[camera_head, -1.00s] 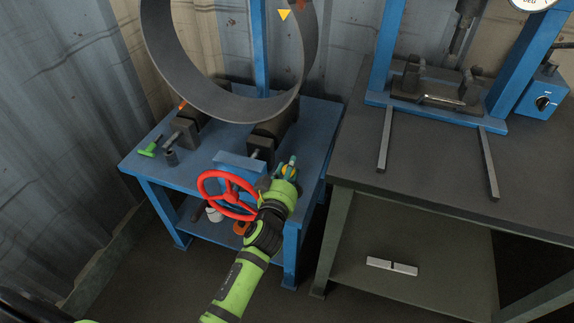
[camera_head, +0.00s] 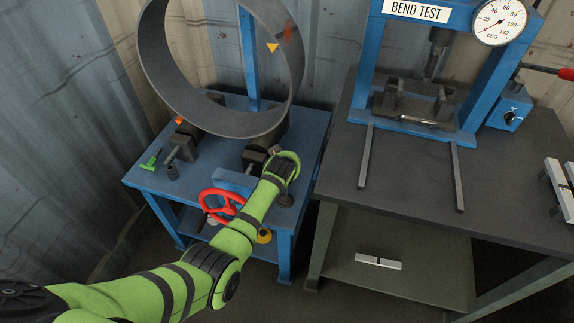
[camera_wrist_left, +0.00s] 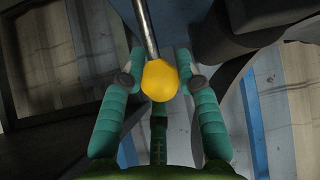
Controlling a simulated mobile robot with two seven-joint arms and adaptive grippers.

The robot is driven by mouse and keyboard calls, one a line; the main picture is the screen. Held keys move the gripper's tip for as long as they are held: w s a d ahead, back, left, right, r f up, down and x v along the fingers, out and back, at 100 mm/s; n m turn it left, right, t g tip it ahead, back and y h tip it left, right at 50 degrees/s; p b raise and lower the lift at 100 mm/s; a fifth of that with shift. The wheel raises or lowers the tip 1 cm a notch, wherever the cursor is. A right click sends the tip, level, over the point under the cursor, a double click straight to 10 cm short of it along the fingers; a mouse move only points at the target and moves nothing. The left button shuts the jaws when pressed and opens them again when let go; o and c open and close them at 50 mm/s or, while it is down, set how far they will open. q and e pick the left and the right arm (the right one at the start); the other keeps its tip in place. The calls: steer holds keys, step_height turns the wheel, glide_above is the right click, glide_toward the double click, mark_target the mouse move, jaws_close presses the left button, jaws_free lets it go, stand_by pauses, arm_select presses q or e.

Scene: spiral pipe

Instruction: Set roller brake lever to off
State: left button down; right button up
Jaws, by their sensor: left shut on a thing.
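The roller brake lever shows in the left wrist view as a metal rod with a yellow knob (camera_wrist_left: 160,82). My left gripper (camera_wrist_left: 157,72) has its teal fingers on either side of the knob and is shut on it. In the head view my left gripper (camera_head: 283,166) is at the front right of the blue roller stand (camera_head: 310,140), beside the roller under the large steel ring (camera_head: 160,75). There my own wrist and hand hide the lever and knob. My right gripper is in neither view.
A red handwheel (camera_head: 222,205) is on the stand's front, just left of my forearm. A green handle (camera_head: 150,159) is at the stand's left. A dark workbench (camera_head: 410,180) with a blue bend-test press (camera_head: 362,70) stands close on the right.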

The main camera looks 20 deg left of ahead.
arm_select(q)
steer(key=shift+w+f, duration=0.2)
steer(key=shift+w, duration=0.15)
steer(key=shift+w+f+b, duration=0.15)
steer(key=shift+w+b, duration=0.25)
steer(key=shift+w, duration=0.15)
steer(key=c, duration=0.9)
jaws_free()
steer(key=shift+w, duration=0.1)
steer(key=shift+v, duration=0.75)
steer(key=v, duration=1)
steer(key=shift+d, duration=0.1)
